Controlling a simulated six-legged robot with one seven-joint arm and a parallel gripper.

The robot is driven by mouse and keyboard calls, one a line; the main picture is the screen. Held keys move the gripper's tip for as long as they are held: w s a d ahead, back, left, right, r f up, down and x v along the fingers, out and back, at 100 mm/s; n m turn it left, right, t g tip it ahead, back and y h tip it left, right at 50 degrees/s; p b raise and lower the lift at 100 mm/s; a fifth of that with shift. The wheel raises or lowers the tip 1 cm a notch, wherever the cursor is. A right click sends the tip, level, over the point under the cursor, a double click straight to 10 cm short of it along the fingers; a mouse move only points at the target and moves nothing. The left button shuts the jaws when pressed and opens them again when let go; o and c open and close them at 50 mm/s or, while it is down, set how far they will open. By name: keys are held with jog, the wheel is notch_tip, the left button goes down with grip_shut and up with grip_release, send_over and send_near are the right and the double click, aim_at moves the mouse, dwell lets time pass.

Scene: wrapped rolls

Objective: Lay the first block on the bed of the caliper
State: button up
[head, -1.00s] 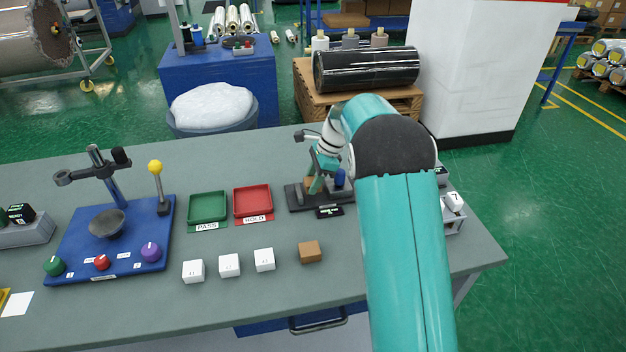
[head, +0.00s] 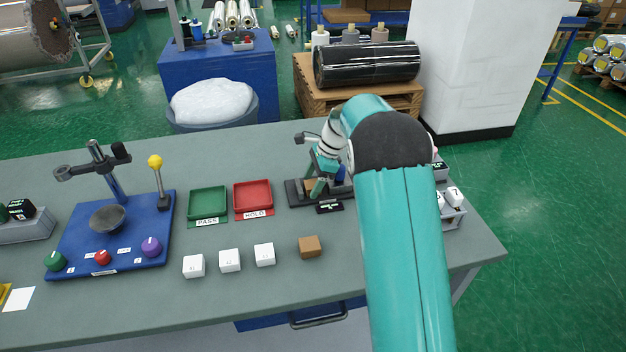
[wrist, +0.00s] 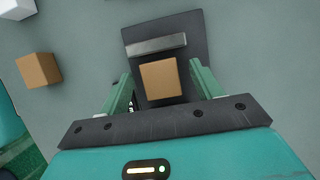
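The caliper (head: 293,193) is a dark stand near the back right of the bench. Its flat dark bed (wrist: 190,28) with a grey metal bar (wrist: 157,45) fills the middle of the wrist view. A tan block (wrist: 161,80) lies on the bed, close to the bar; in the head view it is partly hidden (head: 311,184). My gripper (wrist: 162,90) is low over the bed. Its green fingers stand either side of the block, with a narrow gap on each side, so it is open. A second tan block (head: 309,247) lies on the bench in front of the caliper.
Several white numbered blocks (head: 230,260) lie left of the second tan block. A green PASS tray (head: 208,203) and a red HOLD tray (head: 253,198) sit left of the caliper. A blue station (head: 75,240) with knobs is further left. A small rack (head: 453,217) stands at the right edge.

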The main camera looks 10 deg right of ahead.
jog(key=v, duration=1.3)
jog(key=shift+r, duration=0.35)
jog(key=shift+d, duration=0.1)
jog(key=s+a+r+n+t+h, duration=0.15)
jog(key=s+r+n, duration=0.3)
jog(key=s, duration=0.45)
jog(key=s+a+r+n+t+h, duration=0.1)
jog(key=s+a+r+n, duration=0.1)
jog(key=s+r+n, duration=0.35)
jog(key=s+a+f+n+t+h, duration=0.1)
jog(key=s+n, duration=0.3)
jog(key=s, duration=0.7)
jog(key=s+a+f+n+t+h, duration=0.1)
jog(key=s+n, duration=0.3)
jog(key=s, duration=0.7)
jog(key=shift+s+f+t, duration=0.3)
jog(key=shift+f+t, duration=0.25)
jog(key=shift+f, duration=0.1)
